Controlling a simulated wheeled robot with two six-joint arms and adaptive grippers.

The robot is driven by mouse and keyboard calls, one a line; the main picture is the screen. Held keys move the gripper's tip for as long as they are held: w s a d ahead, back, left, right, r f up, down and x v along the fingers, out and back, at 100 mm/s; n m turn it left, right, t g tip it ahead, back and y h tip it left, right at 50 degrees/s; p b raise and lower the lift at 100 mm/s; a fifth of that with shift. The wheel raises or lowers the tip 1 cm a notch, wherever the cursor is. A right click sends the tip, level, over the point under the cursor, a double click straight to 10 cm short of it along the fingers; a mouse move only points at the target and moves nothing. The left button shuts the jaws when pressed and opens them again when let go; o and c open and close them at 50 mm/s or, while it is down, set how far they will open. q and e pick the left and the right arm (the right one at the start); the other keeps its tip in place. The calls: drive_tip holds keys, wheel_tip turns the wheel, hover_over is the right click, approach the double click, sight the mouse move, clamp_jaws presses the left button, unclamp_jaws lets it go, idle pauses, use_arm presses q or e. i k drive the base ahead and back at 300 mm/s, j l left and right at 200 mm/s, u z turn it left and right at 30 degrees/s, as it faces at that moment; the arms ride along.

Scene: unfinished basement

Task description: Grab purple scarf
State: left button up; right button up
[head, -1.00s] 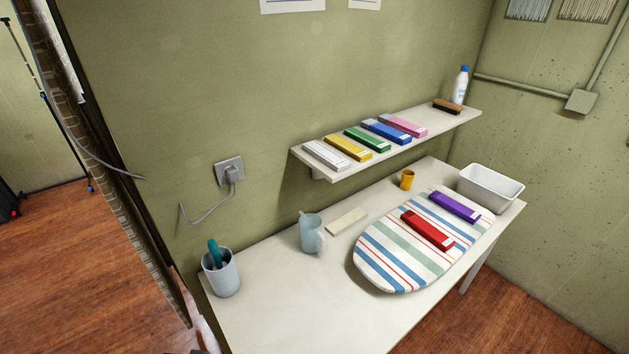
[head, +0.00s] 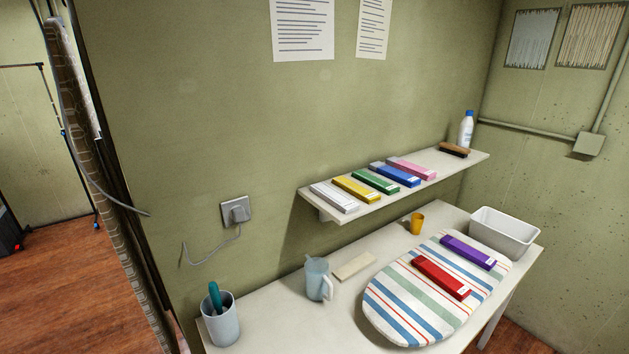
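The purple scarf (head: 468,252) is a flat folded bar with a small white label at its right end. It lies on the far part of the striped ironing board (head: 400,318), which rests on the white table. A red folded scarf (head: 440,278) lies nearer on the same board, beside the purple one and apart from it. Neither of my grippers shows in the head view.
A white bin (head: 504,236) stands behind the board at the table's right end. A yellow cup (head: 417,223), a pale blue jug (head: 318,280) and a cup with a teal-handled tool (head: 221,322) stand on the table. A wall shelf (head: 335,213) holds several folded scarves, a brush and a bottle.

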sight(474, 256)
drive_tip(key=l+u, duration=0.15)
drive_tip(key=u, duration=0.3)
drive_tip(key=l+u, duration=0.35)
drive_tip(key=l, duration=0.95)
drive_tip(key=l+u, duration=0.35)
drive_tip(key=l, duration=0.95)
